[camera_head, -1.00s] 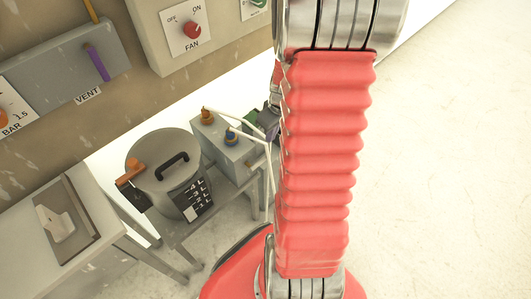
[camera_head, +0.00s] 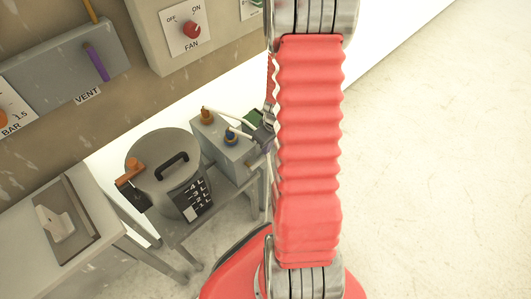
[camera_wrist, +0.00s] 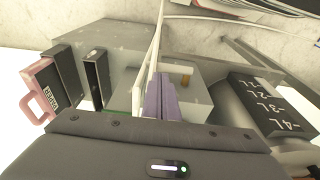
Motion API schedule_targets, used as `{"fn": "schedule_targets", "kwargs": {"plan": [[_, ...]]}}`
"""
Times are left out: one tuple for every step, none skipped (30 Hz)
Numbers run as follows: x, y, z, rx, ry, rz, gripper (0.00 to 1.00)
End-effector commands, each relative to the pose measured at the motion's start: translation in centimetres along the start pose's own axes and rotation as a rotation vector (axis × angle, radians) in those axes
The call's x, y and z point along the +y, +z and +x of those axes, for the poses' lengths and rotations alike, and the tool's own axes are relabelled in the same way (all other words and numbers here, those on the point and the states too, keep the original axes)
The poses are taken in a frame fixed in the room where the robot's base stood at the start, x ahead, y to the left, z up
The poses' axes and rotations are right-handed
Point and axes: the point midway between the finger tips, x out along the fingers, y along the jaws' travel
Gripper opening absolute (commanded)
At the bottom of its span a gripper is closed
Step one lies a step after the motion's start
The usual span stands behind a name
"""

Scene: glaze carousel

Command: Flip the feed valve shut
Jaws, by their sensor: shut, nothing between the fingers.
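No part in view carries a readable feed label, so I cannot tell which one is the feed valve. A small grey box (camera_head: 232,158) carries an orange knob (camera_head: 207,116) and a blue knob (camera_head: 231,137), with white tubes or rods running right from them. My gripper (camera_head: 265,146) shows partly beside my red arm, to the right of the box. In the wrist view its purple fingers (camera_wrist: 160,97) are shut and empty, in front of a grey box. Pale strips pass close beside the fingers; contact cannot be told. A pink handle (camera_wrist: 38,112) on a dark labelled block shows at left.
A lidded grey pot (camera_head: 160,160) with an orange lever (camera_head: 130,172) and a litre scale stands left of the box. A purple vent lever (camera_head: 97,63) and a red fan knob (camera_head: 192,29) are on the wall. Open floor lies at right.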

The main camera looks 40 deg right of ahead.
Motion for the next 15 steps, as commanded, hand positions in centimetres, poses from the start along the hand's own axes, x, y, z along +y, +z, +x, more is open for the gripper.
{"fn": "schedule_targets", "kwargs": {"plan": [[-0.1, 0.1, 0.7, -0.002, -0.002, 0.000, 0.00], [-0.1, 0.1, 1.0, -0.002, -0.001, 0.001, 0.00], [-0.1, 0.1, 1.4, -0.003, -0.001, 0.000, 0.00], [-0.1, 0.1, 1.7, -0.003, -0.002, 0.000, 0.00], [-0.1, 0.1, 2.0, -0.002, -0.002, 0.001, 0.00], [-0.1, 0.1, 2.4, -0.003, -0.002, -0.001, 0.00], [-0.1, 0.1, 2.8, -0.003, -0.001, 0.001, 0.00], [-0.1, 0.1, 3.0, -0.003, -0.001, 0.000, 0.00], [-0.1, 0.1, 3.4, -0.002, -0.001, -0.001, 0.00], [-0.1, 0.0, 3.7, -0.002, -0.002, 0.000, 0.00], [-0.1, 0.0, 3.9, -0.002, -0.002, -0.001, 0.00], [-0.1, 0.0, 4.2, -0.001, -0.001, 0.000, 0.00], [-0.1, 0.0, 4.3, -0.001, 0.000, 0.000, 0.00], [-0.1, 0.0, 4.5, -0.001, 0.000, -0.001, 0.00], [-0.1, 0.0, 4.7, -0.001, 0.000, -0.001, 0.00]]}}
